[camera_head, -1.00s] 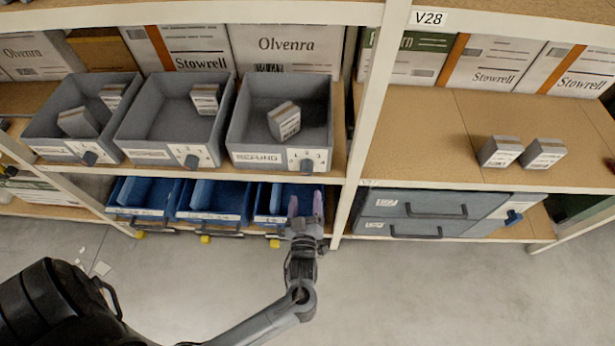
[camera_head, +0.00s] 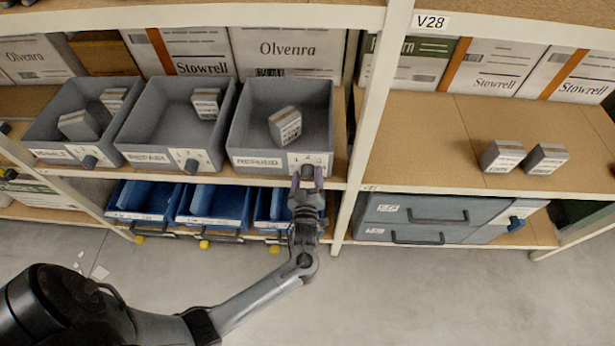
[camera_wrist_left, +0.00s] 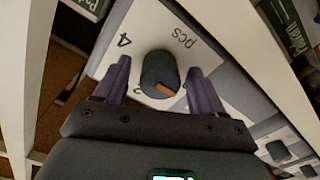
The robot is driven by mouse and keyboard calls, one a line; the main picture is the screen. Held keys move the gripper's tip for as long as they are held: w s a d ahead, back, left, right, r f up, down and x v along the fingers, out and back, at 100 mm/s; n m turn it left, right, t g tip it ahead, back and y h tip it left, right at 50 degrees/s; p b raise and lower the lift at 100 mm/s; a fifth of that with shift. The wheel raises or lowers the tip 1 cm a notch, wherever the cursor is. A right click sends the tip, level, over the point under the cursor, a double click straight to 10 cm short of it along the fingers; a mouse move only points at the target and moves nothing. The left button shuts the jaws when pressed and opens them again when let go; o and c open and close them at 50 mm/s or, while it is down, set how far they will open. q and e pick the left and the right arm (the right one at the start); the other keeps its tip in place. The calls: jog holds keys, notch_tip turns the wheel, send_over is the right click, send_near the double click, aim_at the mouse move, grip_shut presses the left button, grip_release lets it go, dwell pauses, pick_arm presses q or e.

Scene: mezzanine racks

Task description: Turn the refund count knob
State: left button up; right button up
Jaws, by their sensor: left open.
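The refund bin (camera_head: 258,161) is the rightmost of the grey bins on the upper shelf, with a small box in it. Its count knob (camera_head: 307,170) sits on a white dial plate at the right of its front. In the left wrist view the dark round knob (camera_wrist_left: 160,73) has an orange mark, and the plate reads "4" and "pcs". My left gripper (camera_head: 308,180) is open at the knob. In the left wrist view its purple fingertips (camera_wrist_left: 160,82) stand on either side of the knob, with gaps visible. My right gripper is not in view.
Two more grey bins with knobs, including the repair bin (camera_head: 150,157), stand to the left. Blue bins (camera_head: 210,220) sit on the shelf below. A white rack post (camera_head: 372,110) rises to the right, beside a grey drawer unit (camera_head: 430,222).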

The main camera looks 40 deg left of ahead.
pick_arm(q)
jog(key=c, duration=1.1)
jog(key=shift+o, duration=0.2)
jog(key=shift+r, duration=0.1)
jog(key=shift+m+p, duration=0.85)
jog(key=shift+m, duration=0.05)
jog(key=shift+r+m+p, duration=0.1)
jog(key=shift+m+p, duration=0.75)
jog(key=shift+m, duration=0.35)
jog(key=m+p, duration=0.1)
jog(key=m, duration=0.2)
jog(key=shift+p, duration=0.4)
jog(key=shift+m+p, duration=0.35)
jog(key=shift+m, duration=0.45)
jog(key=shift+f, duration=0.2)
